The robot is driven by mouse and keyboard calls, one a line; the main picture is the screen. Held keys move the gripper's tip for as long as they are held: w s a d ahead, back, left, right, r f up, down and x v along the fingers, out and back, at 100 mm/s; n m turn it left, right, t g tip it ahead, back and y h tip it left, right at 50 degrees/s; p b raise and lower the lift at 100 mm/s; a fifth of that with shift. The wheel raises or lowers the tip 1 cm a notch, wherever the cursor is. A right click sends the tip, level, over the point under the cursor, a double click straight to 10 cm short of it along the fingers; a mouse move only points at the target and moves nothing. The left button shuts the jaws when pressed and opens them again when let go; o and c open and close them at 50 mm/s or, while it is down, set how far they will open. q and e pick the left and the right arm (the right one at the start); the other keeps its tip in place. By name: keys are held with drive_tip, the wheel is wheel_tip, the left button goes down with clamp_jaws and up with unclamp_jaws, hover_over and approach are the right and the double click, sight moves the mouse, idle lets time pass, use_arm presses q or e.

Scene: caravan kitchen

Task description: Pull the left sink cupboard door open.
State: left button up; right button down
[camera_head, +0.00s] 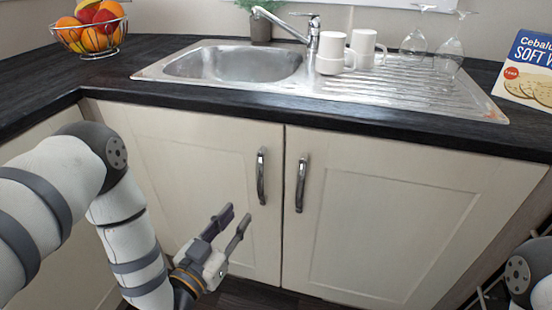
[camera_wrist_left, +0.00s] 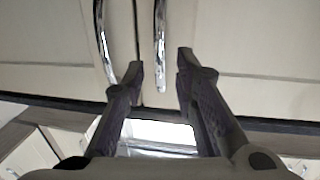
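The left sink cupboard door (camera_head: 200,160) is shut, with an upright chrome handle (camera_head: 262,176) near its right edge. My left gripper (camera_head: 237,214) is open and empty, below and left of this handle in the head view, pointing up and right. The wrist view seems upside down. In it the left door's handle (camera_wrist_left: 160,45) lines up between the open fingers, beyond the tips, and I see no contact. The right door's handle (camera_wrist_left: 103,45) is left of it there. My right gripper is out of view; only part of that arm shows at the lower right.
The right cupboard door (camera_head: 390,215) is shut, its handle (camera_head: 301,184) close beside. The dark worktop (camera_head: 210,113) overhangs the doors. On it are a sink (camera_head: 232,66), white mugs (camera_head: 331,52), upturned glasses (camera_head: 413,45), a fruit basket (camera_head: 92,35) and a box (camera_head: 527,70).

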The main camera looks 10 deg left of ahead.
sight(260, 183)
use_arm(q)
drive_tip(key=w, duration=0.4)
drive_tip(key=w+d, duration=0.1)
drive_tip(key=w, duration=0.2)
drive_tip(key=w+d+b, duration=0.1)
drive_tip(key=w, duration=0.3)
drive_tip(key=shift+w+d+r, duration=0.15)
drive_tip(key=shift+w+r, duration=0.2)
clamp_jaws()
